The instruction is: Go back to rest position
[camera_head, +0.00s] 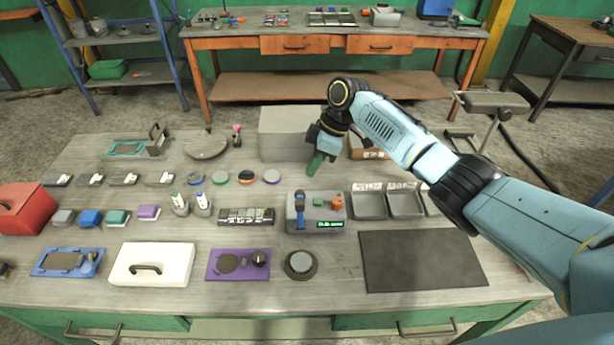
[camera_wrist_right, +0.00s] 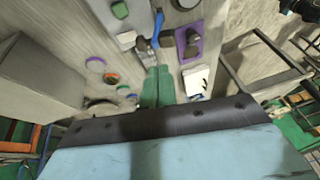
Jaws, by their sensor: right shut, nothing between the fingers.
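My right gripper (camera_head: 316,164) has green fingers and hangs pointing down over the workbench (camera_head: 330,270), in front of the large grey box (camera_head: 285,128). It is shut and empty. My right arm comes in from the right edge of the head view and crosses above the bench. In the right wrist view the two green fingers (camera_wrist_right: 157,86) lie side by side, with the grey device with the blue lever (camera_wrist_right: 138,20) beyond them. My left gripper and left arm do not show.
The grey device (camera_head: 328,221) with a lit display stands mid-bench below the gripper. Metal trays (camera_head: 369,206) stand to its right, under my arm. A bare dark mat (camera_head: 420,262) lies front right. Several small blocks, discs and a red box (camera_head: 24,209) fill the left side.

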